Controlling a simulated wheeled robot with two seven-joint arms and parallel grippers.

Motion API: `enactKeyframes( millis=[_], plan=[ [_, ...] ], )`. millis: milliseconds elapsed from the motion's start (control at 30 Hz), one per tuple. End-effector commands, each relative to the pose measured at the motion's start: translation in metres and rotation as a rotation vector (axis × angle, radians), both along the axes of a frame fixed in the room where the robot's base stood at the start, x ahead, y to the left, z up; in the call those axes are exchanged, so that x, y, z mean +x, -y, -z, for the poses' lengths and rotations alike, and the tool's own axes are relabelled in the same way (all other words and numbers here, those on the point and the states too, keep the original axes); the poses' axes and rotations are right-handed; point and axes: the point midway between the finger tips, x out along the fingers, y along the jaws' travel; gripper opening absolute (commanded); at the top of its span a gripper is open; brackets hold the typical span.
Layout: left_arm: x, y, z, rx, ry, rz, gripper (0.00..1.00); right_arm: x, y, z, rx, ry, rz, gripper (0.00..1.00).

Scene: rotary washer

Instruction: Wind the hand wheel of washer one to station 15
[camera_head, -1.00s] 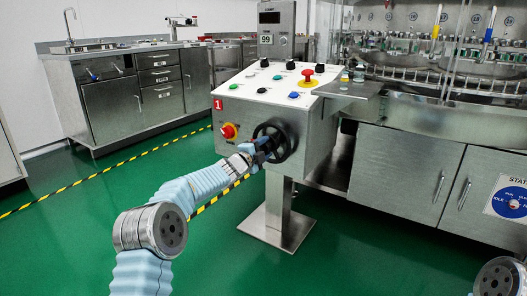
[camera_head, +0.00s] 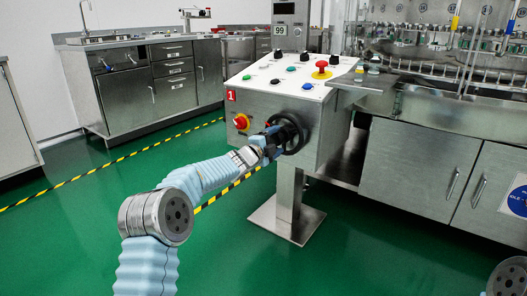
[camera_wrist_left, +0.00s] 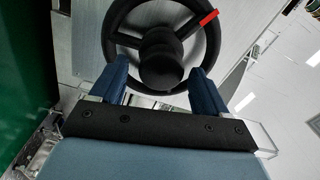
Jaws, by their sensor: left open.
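The black hand wheel (camera_head: 290,133) is on the side of the control box marked with a red 1. In the left wrist view the hand wheel (camera_wrist_left: 210,40) fills the top, with its black knob (camera_wrist_left: 160,62) facing the camera and a red mark (camera_wrist_left: 208,17) at its upper right. My left gripper (camera_head: 274,138) is at the wheel. In the left wrist view my left gripper (camera_wrist_left: 160,85) is open, with a blue finger on each side of the knob; whether they touch it cannot be told. The display above reads 99. My right gripper is not in view.
The control box (camera_head: 270,105) carries a red emergency button (camera_head: 321,66), several small buttons and a red-yellow switch (camera_head: 240,121) near the wheel. Steel cabinets (camera_head: 420,170) stand at right. Green floor (camera_head: 80,240) is clear at left.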

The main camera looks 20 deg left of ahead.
Motion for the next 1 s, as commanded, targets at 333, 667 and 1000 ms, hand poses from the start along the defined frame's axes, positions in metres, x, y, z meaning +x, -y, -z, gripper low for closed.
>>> enactKeyframes(
  millis=[333, 667, 1000],
  plan=[
    [-0.075, -0.028, 0.001, 0.0, -0.001, -0.002, 0.75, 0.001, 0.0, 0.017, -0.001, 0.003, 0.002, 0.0],
    [-0.115, -0.04, 0.001, 0.001, 0.0, 0.002, 0.75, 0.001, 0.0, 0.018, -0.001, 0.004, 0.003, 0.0],
    [-0.117, -0.042, 0.001, -0.005, -0.003, 0.0, 0.75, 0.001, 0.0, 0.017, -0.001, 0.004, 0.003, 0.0]
  ],
)
